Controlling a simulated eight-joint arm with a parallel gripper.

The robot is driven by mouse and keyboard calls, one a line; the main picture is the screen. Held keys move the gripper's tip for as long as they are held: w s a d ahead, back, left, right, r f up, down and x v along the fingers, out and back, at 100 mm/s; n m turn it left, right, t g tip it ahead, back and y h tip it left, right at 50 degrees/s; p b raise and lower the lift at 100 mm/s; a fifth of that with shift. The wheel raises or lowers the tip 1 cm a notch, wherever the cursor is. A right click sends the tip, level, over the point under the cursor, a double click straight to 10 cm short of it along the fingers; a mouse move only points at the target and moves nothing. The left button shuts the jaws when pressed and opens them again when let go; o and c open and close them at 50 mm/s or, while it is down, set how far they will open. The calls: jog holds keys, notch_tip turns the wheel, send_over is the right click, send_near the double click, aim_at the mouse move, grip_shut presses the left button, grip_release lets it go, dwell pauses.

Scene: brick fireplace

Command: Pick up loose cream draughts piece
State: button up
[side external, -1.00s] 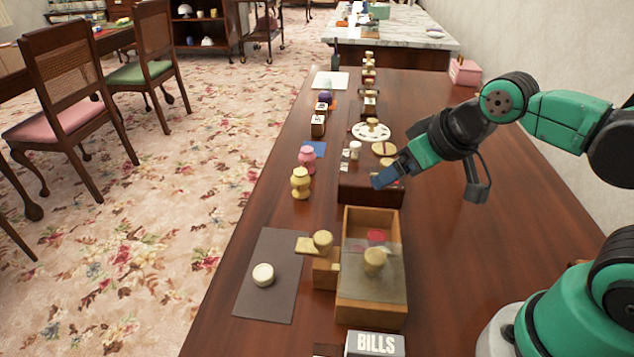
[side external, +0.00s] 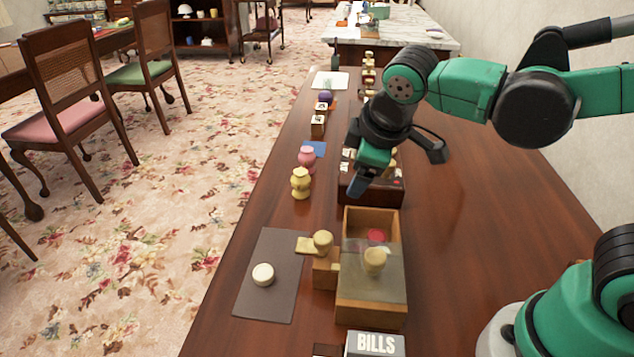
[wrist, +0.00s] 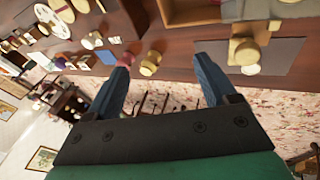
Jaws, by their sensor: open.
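The loose cream draughts piece (side external: 263,274) lies flat on a dark grey mat (side external: 285,252) at the table's left edge. In the wrist view a pale round piece (wrist: 250,69) shows at the upper right, beside a wooden block. My gripper (side external: 357,186) is in the air behind the open wooden box, away from the cream piece and to its upper right. In the wrist view my gripper (wrist: 160,65) has its two blue fingers wide apart with nothing between them.
The wooden box (side external: 370,312), with a partly see-through cover, a knob and a red piece (side external: 376,235), stands right of the mat. A wooden block (side external: 326,270) with a round knob stands between them. Yellow (side external: 300,183) and pink (side external: 307,158) turned pieces stand behind the mat.

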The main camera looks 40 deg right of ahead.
jog(key=w+a+f+n+h, duration=0.2)
jog(key=w+a+n+h, duration=0.15)
jog(key=a+n, duration=0.35)
jog(key=n+t+h, duration=0.2)
jog(key=n+h, duration=0.1)
jog(key=n, duration=0.4)
send_over(263, 271)
jog(key=f, duration=0.5)
jog(key=shift+a+f, duration=0.2)
jog(key=shift+f, duration=0.1)
jog(key=s+a+f+n+h, duration=0.1)
jog(key=s+a+f+n, duration=0.1)
jog(key=s+a+f+n+t+h, duration=0.1)
jog(key=a+f, duration=0.1)
jog(key=shift+s+a+n, duration=0.15)
jog(key=shift+s+n, duration=0.2)
jog(key=shift+n, duration=0.05)
jog(key=shift+f+t, duration=0.25)
jog(key=shift+t, duration=0.05)
jog(key=shift+x, duration=2.65)
grip_shut()
